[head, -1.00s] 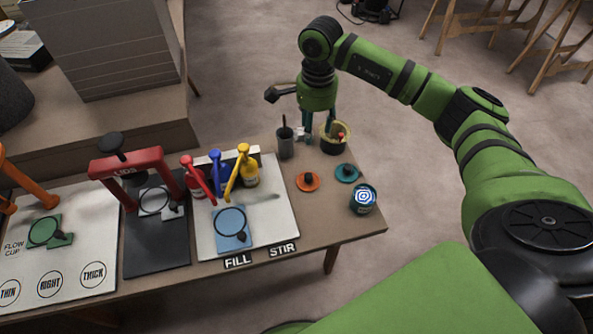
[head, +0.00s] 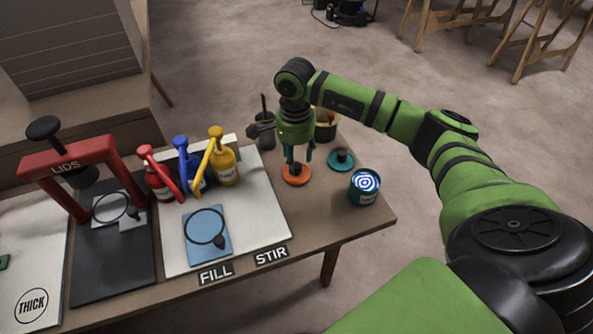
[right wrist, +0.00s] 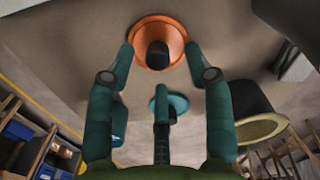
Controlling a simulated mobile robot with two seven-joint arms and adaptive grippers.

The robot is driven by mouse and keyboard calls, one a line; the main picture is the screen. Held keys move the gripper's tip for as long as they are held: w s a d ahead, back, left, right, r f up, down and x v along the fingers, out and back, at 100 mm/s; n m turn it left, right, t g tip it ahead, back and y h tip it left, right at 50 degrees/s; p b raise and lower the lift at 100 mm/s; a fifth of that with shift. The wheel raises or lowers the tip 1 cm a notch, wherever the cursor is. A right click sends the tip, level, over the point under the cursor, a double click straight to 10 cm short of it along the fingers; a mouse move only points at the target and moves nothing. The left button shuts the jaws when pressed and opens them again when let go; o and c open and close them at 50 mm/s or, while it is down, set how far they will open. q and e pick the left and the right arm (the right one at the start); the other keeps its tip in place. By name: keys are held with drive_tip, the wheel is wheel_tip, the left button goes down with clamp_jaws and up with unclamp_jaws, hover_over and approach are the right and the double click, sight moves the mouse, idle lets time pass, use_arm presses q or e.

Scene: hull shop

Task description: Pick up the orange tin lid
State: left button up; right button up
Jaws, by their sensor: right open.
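The orange tin lid (head: 296,175) lies flat on the bench top, with a dark knob at its centre. It also shows at the top of the right wrist view (right wrist: 174,32), its black knob pointing toward the camera. My right gripper (head: 298,160) is just above the lid. The gripper is open and empty. My left gripper is not in view.
A teal lid (head: 341,159) and a tin with a blue-and-white target top (head: 364,186) stand right of the orange lid. A dark cup (head: 265,135) and another container (head: 326,126) are behind. Pump bottles (head: 224,164) stand left. The bench front right is clear.

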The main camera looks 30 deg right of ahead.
sight(297, 164)
wheel_tip(297, 164, down, 3)
drive_tip(key=shift+s+f, duration=0.15)
drive_tip(key=shift+f, duration=0.05)
drive_tip(key=shift+c, duration=0.4)
drive_tip(key=c, duration=0.9)
drive_tip(key=shift+o, duration=0.2)
drive_tip(key=shift+d+r, duration=0.1)
